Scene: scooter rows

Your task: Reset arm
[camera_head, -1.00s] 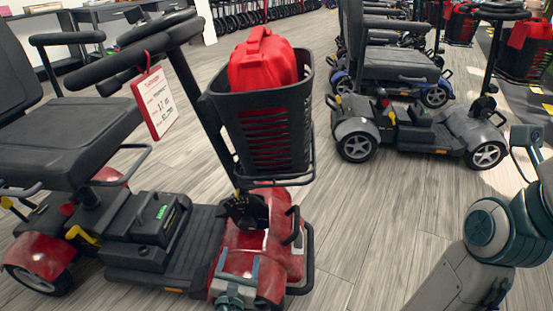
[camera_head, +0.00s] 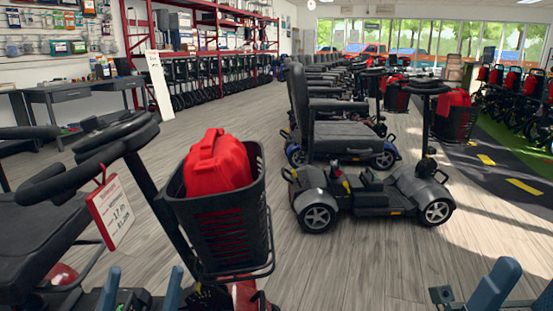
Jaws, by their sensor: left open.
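My left gripper (camera_head: 143,276) is at the bottom left, with its two blue-grey fingers pointing up and apart and nothing between them. It appears in front of the lower part of the red scooter (camera_head: 62,275). My right arm shows at the bottom right corner as blue-grey parts (camera_head: 494,287), cut off by the frame edge; its jaw state is unclear. The scooter's black basket (camera_head: 222,228) holds a red bag (camera_head: 216,163). A price tag (camera_head: 111,212) hangs from its handlebar.
A dark grey scooter (camera_head: 375,200) stands at centre right, with a row of scooters behind it. A desk (camera_head: 75,96) and red shelving (camera_head: 196,32) line the left and back. Open wood floor (camera_head: 350,265) lies in front of the grey scooter.

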